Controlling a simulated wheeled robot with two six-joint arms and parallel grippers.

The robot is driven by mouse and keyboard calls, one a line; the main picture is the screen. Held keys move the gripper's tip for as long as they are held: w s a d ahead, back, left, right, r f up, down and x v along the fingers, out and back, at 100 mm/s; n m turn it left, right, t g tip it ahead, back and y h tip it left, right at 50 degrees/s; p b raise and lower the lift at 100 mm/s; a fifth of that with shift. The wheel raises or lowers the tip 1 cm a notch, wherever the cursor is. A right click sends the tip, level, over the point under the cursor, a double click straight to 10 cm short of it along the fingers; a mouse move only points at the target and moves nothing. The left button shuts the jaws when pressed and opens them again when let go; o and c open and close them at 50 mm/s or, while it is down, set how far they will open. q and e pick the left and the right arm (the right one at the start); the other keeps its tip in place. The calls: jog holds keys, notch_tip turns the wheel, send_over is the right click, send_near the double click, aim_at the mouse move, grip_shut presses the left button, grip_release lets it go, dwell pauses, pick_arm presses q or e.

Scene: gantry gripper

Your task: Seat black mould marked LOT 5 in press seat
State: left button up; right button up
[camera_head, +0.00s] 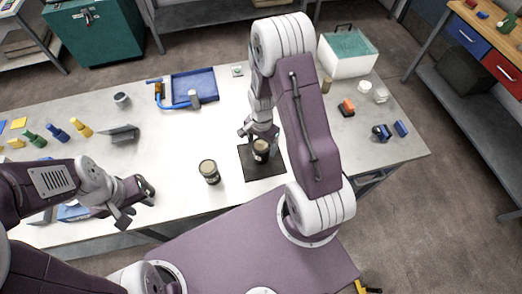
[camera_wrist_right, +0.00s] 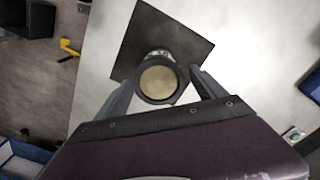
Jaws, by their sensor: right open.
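A black cylindrical mould with a tan top (camera_head: 261,146) stands on a black square plate (camera_head: 273,171). In the right wrist view the mould (camera_wrist_right: 158,82) stands between the fingers of my right gripper (camera_wrist_right: 162,79), with a grey part showing just behind it. The right gripper (camera_head: 260,133) is open around the mould; I cannot tell whether a finger touches it. A second similar dark mould (camera_head: 209,171) stands upright on the table, left of the plate. No lot mark is readable on either. My left gripper (camera_head: 136,203) is open and empty near the front edge.
The blue tray (camera_head: 193,84) and a blue pipe-like part (camera_head: 171,102) lie at the back. A grey bracket (camera_head: 122,135) and several coloured pegs (camera_head: 57,134) are at left. The table (camera_head: 210,130) is clear around the second mould.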

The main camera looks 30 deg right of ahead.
jog(key=shift+f, duration=0.1)
jog(key=shift+f+p, duration=0.35)
jog(key=shift+f, duration=0.05)
jog(key=f, duration=0.2)
jog(key=f+p, duration=0.1)
jog(key=shift+s+a+f, duration=0.15)
jog(key=shift+s+f, duration=0.05)
jog(key=shift+f, duration=0.15)
jog(key=shift+w+f, duration=0.15)
jog(key=shift+f, duration=0.15)
jog(key=c, duration=1.6)
jog(key=shift+r, duration=0.2)
